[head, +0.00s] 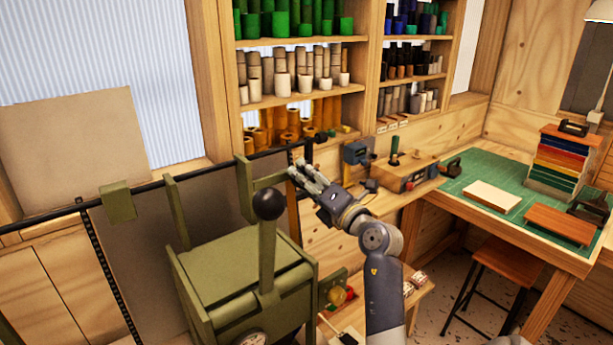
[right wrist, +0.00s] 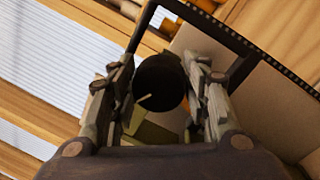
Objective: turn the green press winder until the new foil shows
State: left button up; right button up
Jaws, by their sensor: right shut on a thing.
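The green press (head: 245,275) stands at the lower centre of the head view, with a tall lever ending in a black ball (head: 268,205). Green bracket arms (head: 247,190) rise behind it, along a dark rail. My right gripper (head: 299,174) is at the right end of these brackets. In the right wrist view its fingers (right wrist: 160,95) are closed around a dark round knob (right wrist: 160,78), with a green part just below it. In the head view the fingers hide the knob. I cannot make out a new foil colour. My left gripper is out of view.
A shelf (head: 300,97) with several foil rolls stands behind the press. A wooden box with controls (head: 405,173) is right of my gripper. A green-matted table (head: 480,175) holds boards and a colour stack, with a stool (head: 490,270) below.

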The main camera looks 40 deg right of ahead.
jog(key=shift+f, duration=0.1)
jog(key=o, duration=1.1)
jog(key=shift+c, duration=0.2)
jog(key=s+a+f, duration=0.1)
jog(key=s, duration=1.1)
jog(key=shift+a+f, duration=0.15)
jog(key=shift+a, duration=0.15)
jog(key=shift+w, duration=0.1)
